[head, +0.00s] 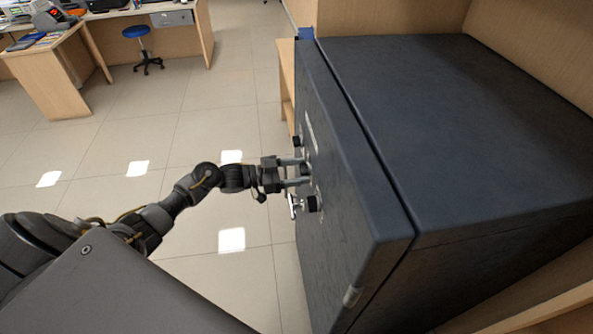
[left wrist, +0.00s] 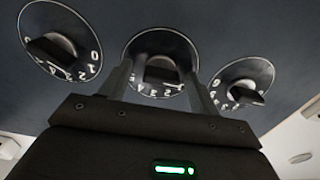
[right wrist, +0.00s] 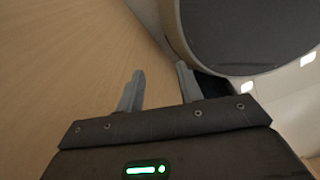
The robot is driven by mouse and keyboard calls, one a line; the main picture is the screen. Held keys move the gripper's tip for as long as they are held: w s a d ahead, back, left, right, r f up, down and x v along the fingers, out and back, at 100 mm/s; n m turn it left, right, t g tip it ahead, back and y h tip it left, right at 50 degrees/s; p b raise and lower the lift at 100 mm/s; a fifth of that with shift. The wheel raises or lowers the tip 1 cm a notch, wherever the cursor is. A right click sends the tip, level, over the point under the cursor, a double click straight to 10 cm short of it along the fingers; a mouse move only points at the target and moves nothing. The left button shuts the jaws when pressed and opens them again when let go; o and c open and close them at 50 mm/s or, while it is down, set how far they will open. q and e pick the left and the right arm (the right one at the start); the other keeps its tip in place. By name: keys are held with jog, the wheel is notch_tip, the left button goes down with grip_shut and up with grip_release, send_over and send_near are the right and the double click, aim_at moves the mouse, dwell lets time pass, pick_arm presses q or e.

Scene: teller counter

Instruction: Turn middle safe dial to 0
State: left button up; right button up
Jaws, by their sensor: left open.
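The dark blue-grey safe (head: 345,170) stands on the right in the head view, its door facing left. In the left wrist view three round numbered dials with black knobs sit on the door: the middle dial (left wrist: 161,62), a left dial (left wrist: 60,42) and a right dial (left wrist: 243,84). My left gripper (head: 300,172) is at the door, its fingers open on either side of the middle dial's knob. Whether they touch the knob I cannot tell. The middle dial's upper numbers are hard to read. My right gripper (right wrist: 159,70) is open and empty.
Wooden panelling stands behind the safe. A desk (head: 50,75) and a blue stool (head: 137,32) are far left. The tiled floor between is clear.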

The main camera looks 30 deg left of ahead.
pick_arm(q)
jog(key=shift+a, duration=0.15)
jog(key=b+v, duration=0.3)
jog(key=v, duration=0.7)
jog(key=shift+s+a, duration=0.2)
jog(key=shift+s, duration=0.1)
